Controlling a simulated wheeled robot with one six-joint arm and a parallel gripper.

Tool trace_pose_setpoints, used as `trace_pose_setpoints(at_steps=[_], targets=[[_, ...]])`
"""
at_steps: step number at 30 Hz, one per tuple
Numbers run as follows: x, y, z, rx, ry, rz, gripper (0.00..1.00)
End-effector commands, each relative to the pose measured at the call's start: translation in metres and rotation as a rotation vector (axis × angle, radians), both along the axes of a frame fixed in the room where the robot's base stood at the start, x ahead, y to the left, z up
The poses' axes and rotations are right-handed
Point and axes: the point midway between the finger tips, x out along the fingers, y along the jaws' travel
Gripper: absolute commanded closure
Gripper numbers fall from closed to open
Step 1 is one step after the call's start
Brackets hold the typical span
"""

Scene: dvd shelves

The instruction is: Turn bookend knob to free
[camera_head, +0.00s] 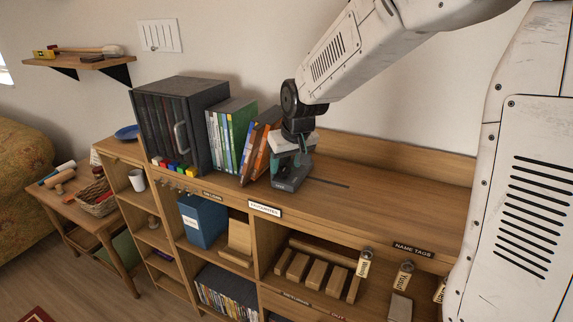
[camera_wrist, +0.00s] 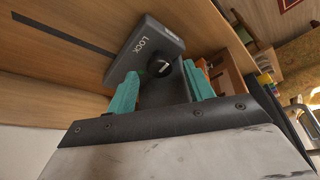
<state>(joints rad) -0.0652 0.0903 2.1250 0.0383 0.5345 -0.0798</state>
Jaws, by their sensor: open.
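The bookend (camera_head: 291,180) is a dark grey block on the shelf top, at the right end of the leaning cases. Its body also shows in the wrist view (camera_wrist: 135,48), with the word LOCK on it. The black round knob (camera_wrist: 160,64) sits on the bookend, with a light mark on its face and a small green spot beside it. My gripper (camera_wrist: 162,82) has teal fingers standing apart, one on each side of the knob. I cannot tell whether they touch it. In the head view my gripper (camera_head: 291,152) is over the bookend and hides the knob.
Upright cases (camera_head: 231,138) and tilted orange ones (camera_head: 262,150) stand left of the bookend, beside a large dark box (camera_head: 178,118). A slot (camera_head: 328,183) runs right along the shelf top, which is clear there. Name tags (camera_head: 364,263) hang from the front edge.

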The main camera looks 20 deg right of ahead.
Motion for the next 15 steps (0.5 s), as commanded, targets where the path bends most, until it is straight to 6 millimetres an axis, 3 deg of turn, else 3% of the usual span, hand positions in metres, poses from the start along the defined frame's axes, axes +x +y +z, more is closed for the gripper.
trace_pose_setpoints(at_steps=[9,15], targets=[[-0.02,-0.002,0.05,0.0,-0.003,0.0,0.48],[-0.025,-0.003,0.062,0.0,-0.001,0.0,0.48]])
